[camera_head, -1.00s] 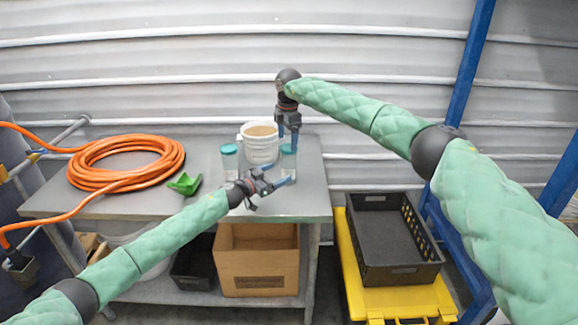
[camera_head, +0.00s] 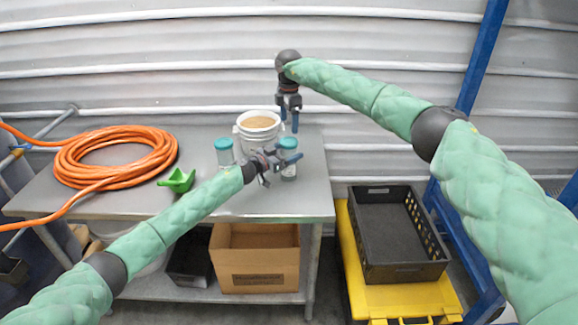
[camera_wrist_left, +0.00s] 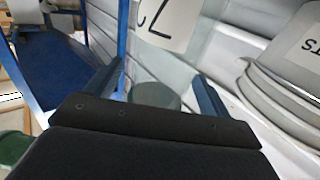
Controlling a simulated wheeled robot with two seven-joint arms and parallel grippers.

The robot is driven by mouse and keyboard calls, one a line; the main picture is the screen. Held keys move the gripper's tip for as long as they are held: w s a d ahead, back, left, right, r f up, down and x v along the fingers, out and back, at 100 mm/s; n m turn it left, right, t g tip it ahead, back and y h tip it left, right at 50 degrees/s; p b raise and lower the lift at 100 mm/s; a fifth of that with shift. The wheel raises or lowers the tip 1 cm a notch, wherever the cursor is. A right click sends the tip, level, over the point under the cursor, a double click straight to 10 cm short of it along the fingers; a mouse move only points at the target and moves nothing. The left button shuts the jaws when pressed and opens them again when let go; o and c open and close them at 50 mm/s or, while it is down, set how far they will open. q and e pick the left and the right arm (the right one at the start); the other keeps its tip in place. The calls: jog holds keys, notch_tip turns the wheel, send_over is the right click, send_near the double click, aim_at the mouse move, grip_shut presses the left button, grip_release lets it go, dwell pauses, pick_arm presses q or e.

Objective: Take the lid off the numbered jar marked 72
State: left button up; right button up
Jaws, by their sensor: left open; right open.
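Two small clear jars with teal lids stand on the grey table: a left jar (camera_head: 225,153) and a right jar (camera_head: 289,173). I cannot read their numbers in the head view. My left gripper (camera_head: 293,159) is open at the right jar's upper part, partly covering it. In the left wrist view, a dull grey-green round lid (camera_wrist_left: 155,95) shows between the blue fingers, and beyond it a white label (camera_wrist_left: 165,25) has large tilted digits, partly cut off, possibly 72. My right gripper (camera_head: 289,126) is open and empty, pointing down just behind and above the right jar.
A white bucket (camera_head: 258,138) of brown material stands close behind the jars. A cardboard box (camera_head: 254,270) is below; a black crate (camera_head: 402,262) on yellow stands right. The table's front is clear.

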pick_arm(q)
jog(key=shift+x, duration=0.9)
pick_arm(e)
jog(key=shift+w+f, duration=0.15)
pick_arm(q)
jog(key=shift+w+d, duration=0.15)
jog(key=shift+d, duration=0.1)
pick_arm(e)
jog(key=shift+s+r, duration=0.2)
pick_arm(q)
jog(key=shift+w, duration=0.1)
pick_arm(e)
jog(key=shift+w+f, duration=0.1)
pick_arm(q)
jog(key=c, duration=1.6)
grip_shut()
pick_arm(e)
jog(key=shift+a, duration=0.1)
jog(key=shift+f, duration=0.1)
